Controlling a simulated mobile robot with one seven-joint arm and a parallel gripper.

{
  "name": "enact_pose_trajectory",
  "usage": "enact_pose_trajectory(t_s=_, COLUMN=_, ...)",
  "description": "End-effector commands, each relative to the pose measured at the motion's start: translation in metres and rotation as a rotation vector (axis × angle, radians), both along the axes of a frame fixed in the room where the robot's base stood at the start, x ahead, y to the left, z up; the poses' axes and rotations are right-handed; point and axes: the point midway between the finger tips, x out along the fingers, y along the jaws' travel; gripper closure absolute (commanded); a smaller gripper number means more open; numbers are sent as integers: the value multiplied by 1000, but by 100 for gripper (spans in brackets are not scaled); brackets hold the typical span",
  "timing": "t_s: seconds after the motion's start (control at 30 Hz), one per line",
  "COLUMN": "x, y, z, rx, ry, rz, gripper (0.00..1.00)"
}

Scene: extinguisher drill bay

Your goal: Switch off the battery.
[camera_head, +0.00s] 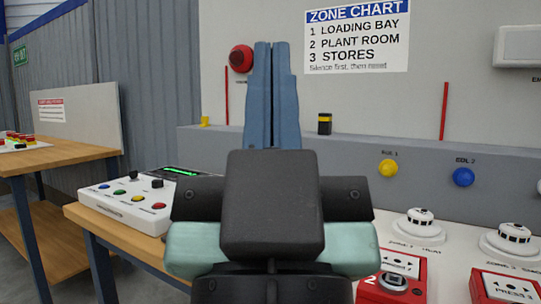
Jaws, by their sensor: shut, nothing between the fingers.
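My gripper (271,46) is shut, its two blue-grey fingers side by side and pointing away from me toward the back panel. Nothing shows between them. I cannot tell whether the fingertips touch the panel. No battery switch carries a label I can read. A small black and yellow part (325,123) sits on the grey ledge just right of the fingers. A small yellow part (205,121) sits on the ledge to their left. What either one is, I cannot tell. My fingers and wrist hide the middle of the panel and table.
A white console (125,207) with coloured buttons stands left. A yellow button (387,169) and a blue button (463,177) are on the ledge's front face. White detectors (418,226) and red call points (393,283) stand right. A red sounder (241,58) is on the panel.

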Motion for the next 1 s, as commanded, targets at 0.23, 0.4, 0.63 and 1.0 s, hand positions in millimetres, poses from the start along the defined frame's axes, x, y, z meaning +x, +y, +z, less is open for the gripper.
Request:
enact_pose_trajectory(t_s=0.23, x=0, y=0, z=105, rx=0, ry=0, rz=0, gripper=100)
enact_pose_trajectory(t_s=0.4, x=0, y=0, z=162, rx=-1, ry=0, rz=1, gripper=100)
enact_pose_trajectory(t_s=0.63, x=0, y=0, z=240, rx=0, ry=0, rz=1, gripper=100)
enact_pose_trajectory(t_s=1.0, x=0, y=1, z=331, rx=0, ry=0, rz=1, gripper=100)
